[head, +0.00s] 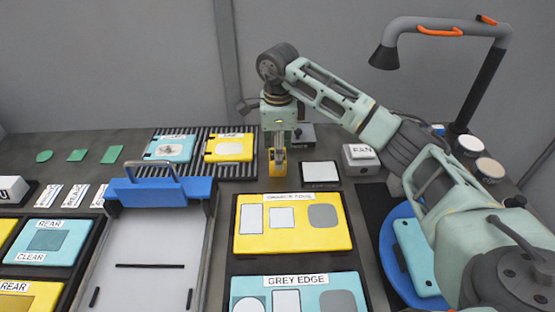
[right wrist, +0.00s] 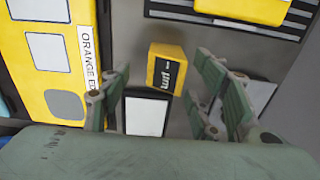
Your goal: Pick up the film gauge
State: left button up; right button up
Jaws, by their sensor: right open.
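The film gauge is taken to be the small yellow block with a dark face marked "µm" (right wrist: 166,70), seen in the right wrist view. In the head view the yellow block (head: 278,163) stands on the bench directly below my right gripper (head: 278,146), which points down and partly hides it. In the right wrist view my right gripper (right wrist: 163,85) is open, and the gauge shows in the gap between its fingertips, slightly beyond them. No finger clearly touches it. My left gripper is not in view.
The yellow "orange edge" board (head: 293,246) lies in front of the gauge. A white square in a dark frame (head: 320,172) lies right of it, with the fan box (head: 361,155) farther right. Ribbed racks (head: 240,170) holding cards lie left. A lamp (head: 487,85) stands at back right.

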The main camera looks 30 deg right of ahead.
jog(key=f, duration=0.1)
jog(key=f+p, duration=0.1)
jog(key=f, duration=0.2)
jog(key=shift+w+f, duration=0.3)
jog(key=shift+f, duration=0.1)
jog(key=c, duration=1.4)
jog(key=shift+r, duration=0.1)
